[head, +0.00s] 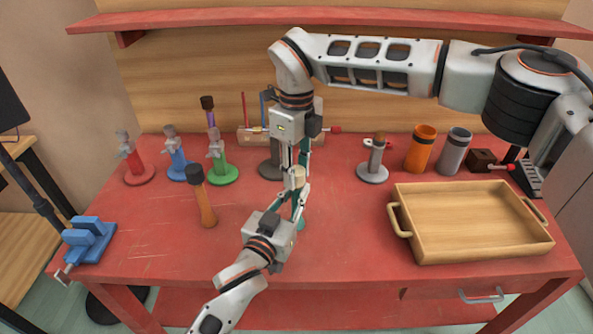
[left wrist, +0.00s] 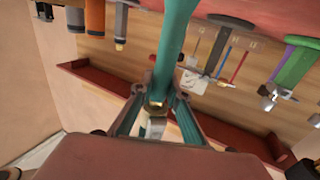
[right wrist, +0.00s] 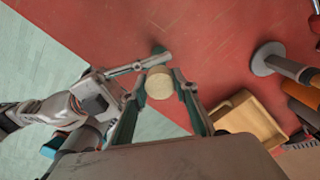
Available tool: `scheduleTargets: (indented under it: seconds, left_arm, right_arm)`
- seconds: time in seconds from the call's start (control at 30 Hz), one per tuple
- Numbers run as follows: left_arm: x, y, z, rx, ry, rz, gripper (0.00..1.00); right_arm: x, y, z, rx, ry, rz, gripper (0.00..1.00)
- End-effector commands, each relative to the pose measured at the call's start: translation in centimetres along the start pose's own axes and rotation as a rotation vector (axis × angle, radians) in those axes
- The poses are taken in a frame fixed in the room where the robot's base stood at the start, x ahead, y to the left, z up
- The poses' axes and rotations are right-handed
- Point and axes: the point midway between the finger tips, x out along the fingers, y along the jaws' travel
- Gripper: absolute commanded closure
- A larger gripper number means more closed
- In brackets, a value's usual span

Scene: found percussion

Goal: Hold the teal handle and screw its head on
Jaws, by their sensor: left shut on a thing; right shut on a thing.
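The teal handle (head: 301,224) stands roughly upright near the middle of the table in the head view. My left gripper (head: 299,196) is shut on it near its upper end. In the left wrist view the handle (left wrist: 178,45) runs between the fingertips, with a brass-coloured piece (left wrist: 157,106) by its end. A cream, round head (head: 298,177) is directly above the left gripper. My right gripper (head: 296,163), pointing down from above, is shut on this head. The head (right wrist: 159,83) also shows between the right fingertips. The joint between head and handle is hidden by the fingers.
Red (head: 134,165), blue (head: 177,160) and green (head: 218,163) stands are at the left, with a dark-headed mallet (head: 204,200) before them. A wooden tray (head: 470,252), a grey stand (head: 373,170) and orange (head: 421,148) and grey (head: 454,152) cups are right. A blue vise (head: 88,242) sits front left.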

Motion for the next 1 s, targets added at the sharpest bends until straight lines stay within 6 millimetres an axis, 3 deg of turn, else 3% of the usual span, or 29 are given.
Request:
scheduleTargets:
  seconds: [0.6, 0.77, 0.8, 0.87, 1.0]
  left_arm:
    - [0.01, -0.03, 0.03, 0.001, -0.001, 0.0, 1.0]
    - [0.01, -0.02, 0.03, 0.001, -0.001, 0.0, 1.0]
    - [0.01, -0.02, 0.03, 0.001, -0.001, 0.0, 1.0]
    - [0.01, -0.02, 0.03, 0.001, -0.001, 0.0, 1.0]
    - [0.0, -0.02, 0.03, 0.001, -0.001, 0.0, 1.0]
  right_arm:
    - [0.09, 0.03, 0.03, 1.091, 0.002, 0.001, 0.98]
    - [0.08, 0.03, 0.03, 1.112, 0.002, 0.001, 0.98]
    - [0.08, 0.03, 0.03, 1.112, 0.002, 0.001, 0.67]
    - [0.08, 0.03, 0.03, 1.111, 0.002, 0.001, 0.52]
    - [0.09, 0.02, 0.03, 1.11, 0.002, 0.001, 0.52]
